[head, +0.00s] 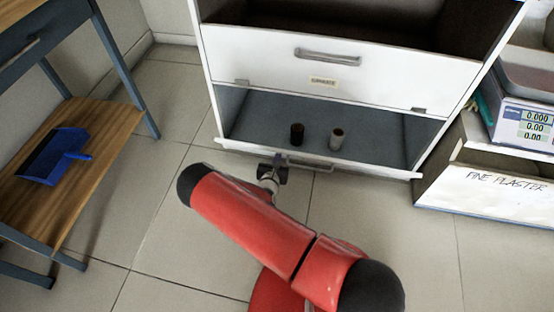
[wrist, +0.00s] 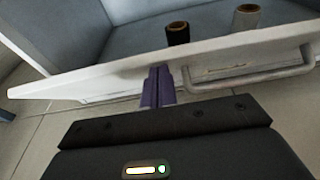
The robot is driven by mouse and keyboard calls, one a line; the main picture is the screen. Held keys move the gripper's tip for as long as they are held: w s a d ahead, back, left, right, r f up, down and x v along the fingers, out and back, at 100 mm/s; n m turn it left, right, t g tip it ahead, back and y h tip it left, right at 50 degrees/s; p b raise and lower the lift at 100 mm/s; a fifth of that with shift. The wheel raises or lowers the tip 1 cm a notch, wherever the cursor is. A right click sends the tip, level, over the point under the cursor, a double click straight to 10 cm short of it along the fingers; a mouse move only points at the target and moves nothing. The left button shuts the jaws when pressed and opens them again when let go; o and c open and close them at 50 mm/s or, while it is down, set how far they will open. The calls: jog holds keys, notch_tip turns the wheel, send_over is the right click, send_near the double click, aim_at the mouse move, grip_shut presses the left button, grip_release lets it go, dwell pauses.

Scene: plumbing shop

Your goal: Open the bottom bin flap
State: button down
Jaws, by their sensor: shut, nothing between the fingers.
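The bottom bin flap (head: 230,146) of the white cabinet is tipped down and outward. Its bin is open to view, with a dark cylinder (head: 297,134) and a grey cylinder (head: 337,139) standing inside. The flap's bar handle (head: 310,164) is on its outer side; it also shows in the wrist view (wrist: 262,80). My gripper (head: 273,168) is at the flap's front edge, left of the handle's middle in the head view. In the wrist view its shut, empty fingers (wrist: 157,85) are beside the handle's left end, close to the flap; contact is unclear.
The flap above (head: 300,65) is closed and bears a handle and a label. A wooden bench (head: 95,160) with a blue dustpan (head: 45,155) stands at left. A scale (head: 525,125) and a white box marked fine plaster (head: 500,190) stand at right.

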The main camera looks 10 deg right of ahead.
jog(key=v, duration=0.8)
jog(key=shift+p, duration=0.4)
